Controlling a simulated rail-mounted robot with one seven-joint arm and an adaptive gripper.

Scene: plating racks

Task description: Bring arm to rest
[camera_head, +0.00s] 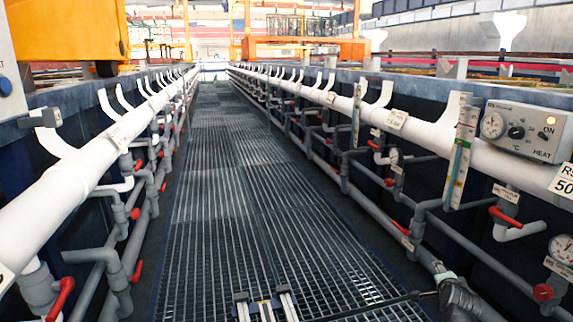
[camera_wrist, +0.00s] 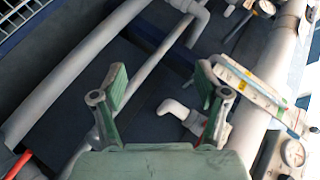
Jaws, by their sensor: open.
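My gripper (camera_wrist: 163,84) is open in the wrist view, its two green-padded fingers wide apart with nothing held between them. Beyond the fingers are a dark tank side, grey pipes (camera_wrist: 80,70) and a white elbow pipe (camera_wrist: 178,108). I cannot tell whether either finger touches these. In the head view, part of my arm shows at the bottom right, low beside the right-hand pipes; the fingers cannot be made out there.
A grated walkway (camera_head: 215,170) runs clear between two tank rows. White pipes (camera_head: 425,132) with red-handled valves line both sides. A heater control box (camera_head: 525,130) and flow meter (camera_head: 461,155) stand at right. Orange machinery (camera_head: 68,28) stands at the back left.

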